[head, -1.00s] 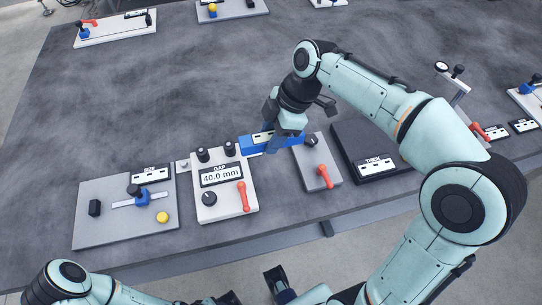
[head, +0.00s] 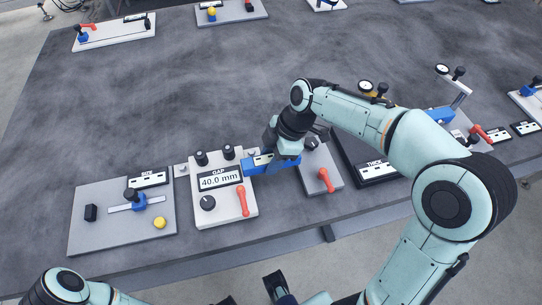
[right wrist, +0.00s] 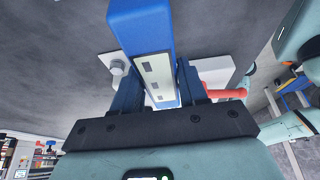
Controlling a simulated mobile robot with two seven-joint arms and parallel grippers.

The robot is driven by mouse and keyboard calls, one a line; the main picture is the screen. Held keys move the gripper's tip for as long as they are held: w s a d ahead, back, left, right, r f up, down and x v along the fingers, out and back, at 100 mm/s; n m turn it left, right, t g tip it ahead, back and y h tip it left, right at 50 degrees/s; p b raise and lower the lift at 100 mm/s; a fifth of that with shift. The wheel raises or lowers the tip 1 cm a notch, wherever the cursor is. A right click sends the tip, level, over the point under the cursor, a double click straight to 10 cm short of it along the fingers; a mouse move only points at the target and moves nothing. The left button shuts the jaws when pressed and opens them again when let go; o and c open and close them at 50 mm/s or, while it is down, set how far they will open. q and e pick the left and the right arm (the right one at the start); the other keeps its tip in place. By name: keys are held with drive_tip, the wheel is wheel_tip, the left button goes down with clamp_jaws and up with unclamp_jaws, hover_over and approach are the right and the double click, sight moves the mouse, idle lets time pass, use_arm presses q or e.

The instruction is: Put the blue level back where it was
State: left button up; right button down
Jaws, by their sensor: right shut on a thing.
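The blue level (head: 257,169) is a blue bar with a pale label. My right gripper (head: 283,163) is shut on it, between the GAP panel (head: 232,168) and the grey plate with a red handle (head: 336,181). In the head view the level's left end meets the panel's right edge; I cannot tell whether it touches anything beneath. In the right wrist view the level (right wrist: 140,28) runs away between the fingers of my right gripper (right wrist: 156,82), label facing the camera. Of my left arm, the elbow part shows at bottom left; dark finger-like parts show at the bottom edge, their state unclear.
The GAP panel reads 40.0 mm and has black knobs and a red handle (head: 243,201). Left is a grey plate (head: 95,238) with a blue slider and yellow knob. Right is a dark THICK block (head: 352,160). The table (head: 150,100) behind is largely clear.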

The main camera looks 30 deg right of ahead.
drive_tip(key=shift+f, duration=0.3)
drive_tip(key=c, duration=0.6)
unclamp_jaws()
drive_tip(key=shift+r, duration=0.1)
drive_tip(key=p+v, duration=0.2)
drive_tip(key=v, duration=1)
drive_tip(key=shift+r, duration=0.35)
